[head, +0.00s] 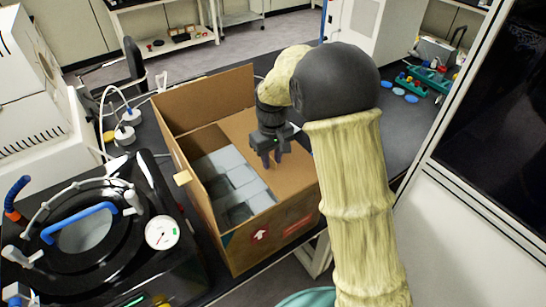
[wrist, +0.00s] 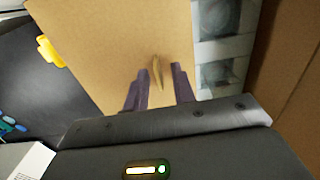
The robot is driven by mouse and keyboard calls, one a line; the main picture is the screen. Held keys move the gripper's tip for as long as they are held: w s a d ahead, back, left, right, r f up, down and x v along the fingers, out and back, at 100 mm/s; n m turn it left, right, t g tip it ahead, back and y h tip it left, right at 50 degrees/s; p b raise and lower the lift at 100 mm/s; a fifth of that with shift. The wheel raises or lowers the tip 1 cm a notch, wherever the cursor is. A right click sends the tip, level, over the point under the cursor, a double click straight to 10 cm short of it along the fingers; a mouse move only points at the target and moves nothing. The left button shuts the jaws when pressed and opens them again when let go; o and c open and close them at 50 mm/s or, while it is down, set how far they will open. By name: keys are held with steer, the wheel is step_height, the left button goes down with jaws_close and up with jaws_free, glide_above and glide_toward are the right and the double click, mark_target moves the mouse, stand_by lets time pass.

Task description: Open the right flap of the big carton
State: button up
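The big brown carton (head: 290,232) stands on the dark bench with its top partly open. Its right flap (head: 295,172) lies inward over the right part of the opening, and fills much of the wrist view (wrist: 100,35). My gripper (head: 271,160) is above this flap, pointing down. In the wrist view my gripper (wrist: 160,82) is open, its two fingers apart. A thin tan tab (wrist: 157,72) shows on the flap between the fingertips; I cannot tell whether they touch it. The arm hides part of the carton's right side.
The far flap (head: 205,98) stands up. Pale packs (head: 232,175) lie inside the carton. A black vessel with a gauge (head: 160,232) stands at the left. Blue caps (head: 398,91) and a green rack (head: 432,74) lie on the bench at the right. A white-framed dark panel (head: 505,110) bounds the right.

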steer(key=shift+s+d+f, duration=0.1)
steer(key=shift+f, duration=0.25)
jaws_close()
stand_by(1.2)
